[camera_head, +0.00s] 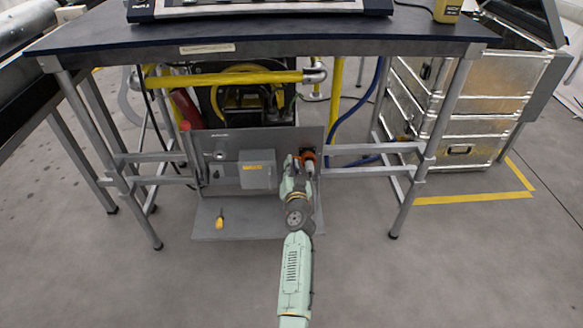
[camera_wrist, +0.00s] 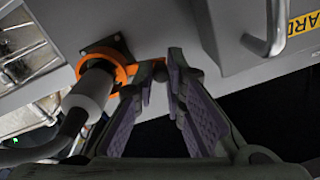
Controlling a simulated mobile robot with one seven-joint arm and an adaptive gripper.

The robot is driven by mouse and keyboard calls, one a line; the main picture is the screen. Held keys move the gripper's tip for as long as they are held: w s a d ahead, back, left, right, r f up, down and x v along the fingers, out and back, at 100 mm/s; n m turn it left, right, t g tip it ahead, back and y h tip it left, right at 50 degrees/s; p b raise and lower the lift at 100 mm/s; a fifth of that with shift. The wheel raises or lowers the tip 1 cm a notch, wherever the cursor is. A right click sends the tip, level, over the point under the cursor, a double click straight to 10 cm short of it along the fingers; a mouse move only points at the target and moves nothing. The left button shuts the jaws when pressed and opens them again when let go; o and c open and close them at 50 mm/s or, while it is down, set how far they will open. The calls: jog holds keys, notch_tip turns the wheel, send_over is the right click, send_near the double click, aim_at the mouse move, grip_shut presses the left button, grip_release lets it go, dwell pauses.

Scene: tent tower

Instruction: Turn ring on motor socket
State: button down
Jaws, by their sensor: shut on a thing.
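The orange ring (camera_wrist: 121,66) sits around the motor socket on a grey metal panel. It also shows in the head view (camera_head: 308,156), on the right part of the panel. A grey cylindrical plug (camera_wrist: 91,92) with a dark cable is seated in the socket. My gripper (camera_wrist: 160,76) has its purple-padded fingers close together at the ring's orange tab, beside the plug, and is shut on that tab. The fingertips partly hide the tab. In the head view my gripper (camera_head: 298,163) reaches the panel, and the exact contact is too small to see.
The panel (camera_head: 226,140) stands under a dark-topped table (camera_head: 300,40) with metal legs. A metal handle (camera_wrist: 268,30) juts out beside my gripper. A yellow-handled tool (camera_head: 220,221) lies on the low plate. Silver drawers (camera_head: 462,105) stand at right. The front floor is clear.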

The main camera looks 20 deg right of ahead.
aim_at(310, 164)
jog(key=d+r+m, duration=0.1)
jog(key=m, duration=0.3)
jog(key=d+r+m, duration=0.1)
jog(key=r+m, duration=0.1)
jog(key=m, duration=0.2)
jog(key=s+d+r+m+p, duration=0.1)
jog(key=d+m, duration=0.1)
jog(key=m, duration=0.2)
jog(key=shift+r, duration=0.35)
jog(key=shift+s+d+r+m+h, duration=0.15)
jog(key=shift+d+m, duration=0.15)
jog(key=shift+m, duration=0.35)
jog(key=shift+s+d+f+m+h, duration=0.1)
jog(key=shift+d+m, duration=0.15)
jog(key=shift+m, duration=0.35)
jog(key=shift+s+d+r+m+h, duration=0.15)
jog(key=shift+d+m, duration=0.15)
jog(key=shift+m, duration=0.35)
jog(key=shift+w+d+f, duration=0.1)
jog(key=c, duration=1.6)
grip_release()
jog(key=shift+f, duration=0.1)
jog(key=shift+c, duration=0.2)
